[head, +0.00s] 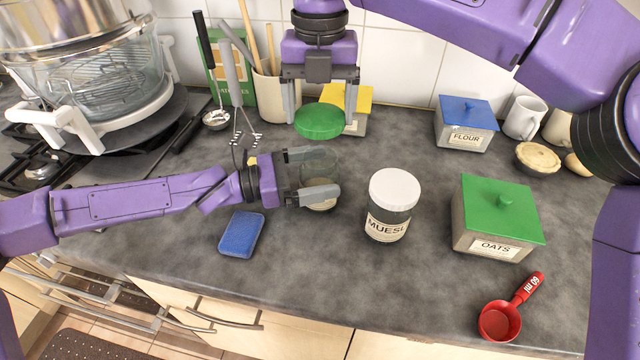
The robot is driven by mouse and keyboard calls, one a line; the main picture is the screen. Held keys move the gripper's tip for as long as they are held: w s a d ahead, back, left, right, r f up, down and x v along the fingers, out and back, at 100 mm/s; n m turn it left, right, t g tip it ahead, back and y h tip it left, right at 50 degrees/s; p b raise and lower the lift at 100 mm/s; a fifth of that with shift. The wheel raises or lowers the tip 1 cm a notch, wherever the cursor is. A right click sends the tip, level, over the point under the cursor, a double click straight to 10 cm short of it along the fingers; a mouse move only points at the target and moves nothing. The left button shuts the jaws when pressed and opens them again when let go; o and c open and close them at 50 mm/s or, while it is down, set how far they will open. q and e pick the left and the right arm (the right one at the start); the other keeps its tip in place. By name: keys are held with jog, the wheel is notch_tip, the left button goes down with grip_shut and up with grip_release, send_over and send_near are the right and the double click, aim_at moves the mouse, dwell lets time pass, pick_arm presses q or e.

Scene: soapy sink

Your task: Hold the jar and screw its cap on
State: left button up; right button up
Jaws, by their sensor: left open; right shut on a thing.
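A small clear glass jar (319,168) stands on the counter in the head view, its top uncovered. My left gripper (326,173) is open, with one finger on the far side of the jar and one on the near side. The near finger hides part of the jar, and I cannot tell whether either finger touches it. A round green cap (320,122) is in my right gripper (321,108), which is shut on it from above. The cap is held in the air above and behind the jar.
A muesli jar with a white lid (394,192) stands right of the jar. A blue sponge (241,234) lies in front left. Oats (496,215) and flour (467,123) canisters and a red measuring scoop (501,320) are further right. Utensils stand behind. The counter's front middle is clear.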

pick_arm(q)
jog(key=shift+d, duration=0.3)
jog(key=c, duration=1.3)
pick_arm(e)
send_over(320, 156)
jog(key=shift+f, duration=2.5)
jog(key=shift+f, duration=0.1)
jog(key=shift+f, duration=0.75)
jog(key=shift+f, duration=0.6)
